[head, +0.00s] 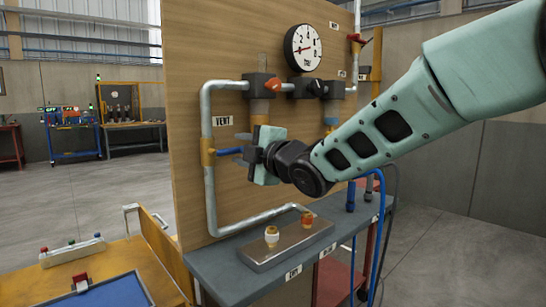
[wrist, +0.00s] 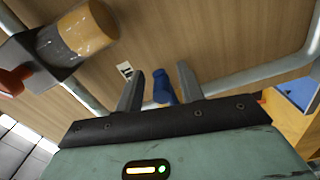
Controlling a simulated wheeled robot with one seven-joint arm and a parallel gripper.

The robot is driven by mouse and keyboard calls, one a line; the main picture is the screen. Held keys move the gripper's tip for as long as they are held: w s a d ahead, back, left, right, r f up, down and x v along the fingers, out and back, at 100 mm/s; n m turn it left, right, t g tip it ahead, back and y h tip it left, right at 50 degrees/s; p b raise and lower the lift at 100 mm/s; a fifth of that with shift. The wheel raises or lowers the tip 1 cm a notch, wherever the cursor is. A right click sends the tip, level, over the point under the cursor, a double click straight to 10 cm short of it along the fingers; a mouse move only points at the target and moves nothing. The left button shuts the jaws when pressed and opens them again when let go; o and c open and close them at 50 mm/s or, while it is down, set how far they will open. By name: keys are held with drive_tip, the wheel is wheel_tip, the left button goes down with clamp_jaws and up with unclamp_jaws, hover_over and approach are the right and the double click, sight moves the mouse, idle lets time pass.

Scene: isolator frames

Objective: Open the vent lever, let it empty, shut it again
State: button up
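The vent lever (head: 230,151) is blue and sticks out sideways to the right from a yellow fitting (head: 208,152) on the grey vertical pipe, below the VENT label (head: 223,120). My gripper (head: 258,152) is at the lever's free end in the head view, where its body hides part of the lever. In the wrist view my gripper (wrist: 161,92) has its two fingers apart, with blue lever parts (wrist: 161,88) between them and by the right finger. I cannot tell whether a finger touches it. The round gauge (head: 303,47) has a red needle lying nearly level; its exact reading is unclear.
A dark valve with a red handle (head: 272,83) and a black knob (head: 318,88) sit above on the wooden panel (head: 190,60). A metal block (head: 288,248) with two fittings stands on the grey shelf below. Pipes run close around the lever.

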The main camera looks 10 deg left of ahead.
drive_tip(key=b+v, duration=0.1)
drive_tip(key=v, duration=1.5)
drive_tip(key=shift+b, duration=0.3)
drive_tip(key=s+d+f+m+g+h, duration=0.2)
drive_tip(key=s+d+f+m+h, duration=0.25)
drive_tip(key=f, duration=0.35)
drive_tip(key=s+d+f+m+g+h, duration=0.2)
drive_tip(key=s+d+f+m+h, duration=0.15)
drive_tip(key=f+m, duration=0.35)
drive_tip(key=s+d+f+m+g+h, duration=0.3)
drive_tip(key=s+d+f+g, duration=0.15)
drive_tip(key=s, duration=0.45)
drive_tip(key=s+d+f+m+g+h, duration=0.25)
drive_tip(key=s+d+f, duration=0.2)
drive_tip(key=s, duration=0.35)
wheel_tip(320, 180, up, 16)
drive_tip(key=s+m+p, duration=0.1)
drive_tip(key=p, duration=1.6)
drive_tip(key=shift+s+a+g, duration=0.2)
drive_tip(key=shift+g, duration=0.1)
